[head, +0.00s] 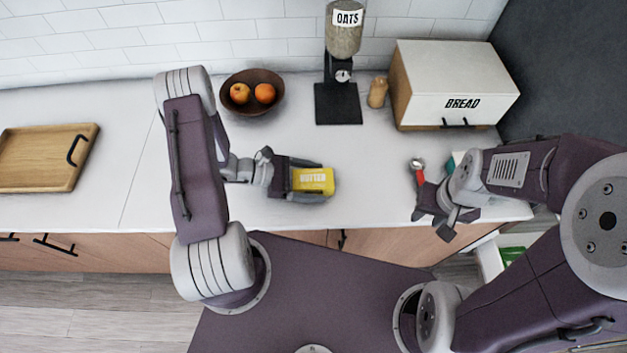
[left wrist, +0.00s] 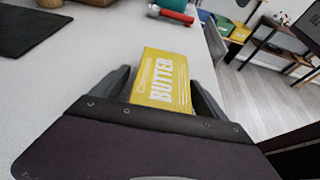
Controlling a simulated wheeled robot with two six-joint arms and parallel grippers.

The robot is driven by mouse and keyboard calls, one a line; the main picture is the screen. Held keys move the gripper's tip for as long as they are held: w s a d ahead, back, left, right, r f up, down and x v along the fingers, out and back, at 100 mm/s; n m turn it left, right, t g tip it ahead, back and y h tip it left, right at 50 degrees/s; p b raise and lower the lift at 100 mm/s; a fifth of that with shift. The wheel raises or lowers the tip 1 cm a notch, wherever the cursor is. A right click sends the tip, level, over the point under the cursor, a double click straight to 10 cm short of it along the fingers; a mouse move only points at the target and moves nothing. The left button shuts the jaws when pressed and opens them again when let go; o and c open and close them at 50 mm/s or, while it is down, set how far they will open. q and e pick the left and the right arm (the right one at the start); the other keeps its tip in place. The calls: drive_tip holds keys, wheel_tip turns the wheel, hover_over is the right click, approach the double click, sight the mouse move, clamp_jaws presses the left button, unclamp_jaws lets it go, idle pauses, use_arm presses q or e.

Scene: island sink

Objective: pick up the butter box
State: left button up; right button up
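The butter box (head: 314,181) is yellow with white lettering and lies near the front of the white counter. My left gripper (head: 318,181) reaches in from the left, with one finger on each side of the box. In the left wrist view the butter box (left wrist: 162,78) sits between the fingers; a narrow gap shows on the left side, while the right finger is very close to it. The near end of the box is hidden by the gripper body. My right gripper (head: 432,222) is open and empty by the counter's front edge.
A red-handled item (head: 418,172) lies near my right gripper. A fruit bowl (head: 252,104), an oats dispenser (head: 338,100), a small wooden shaker (head: 377,92) and a bread box (head: 455,85) stand behind. A wooden tray (head: 40,160) is far left. Counter around the box is clear.

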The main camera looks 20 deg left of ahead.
sight(313, 178)
use_arm(q)
drive_tip(key=shift+s+a, duration=0.15)
drive_tip(key=c, duration=1.5)
drive_tip(key=shift+c, duration=0.2)
drive_tip(key=shift+r, duration=0.1)
drive_tip(key=shift+r, duration=0.55)
wheel_tip(313, 178, up, 3)
drive_tip(key=shift+r, duration=0.1)
drive_tip(key=w+d+r+b, duration=0.1)
drive_tip(key=w+d+r, duration=0.1)
drive_tip(key=d, duration=0.3)
drive_tip(key=w+d+r+b, duration=0.1)
drive_tip(key=w+d+r, duration=0.1)
drive_tip(key=d+r, duration=0.2)
drive_tip(key=shift+w+d+r, duration=0.2)
drive_tip(key=shift+d+r, duration=0.15)
drive_tip(key=shift+d, duration=0.65)
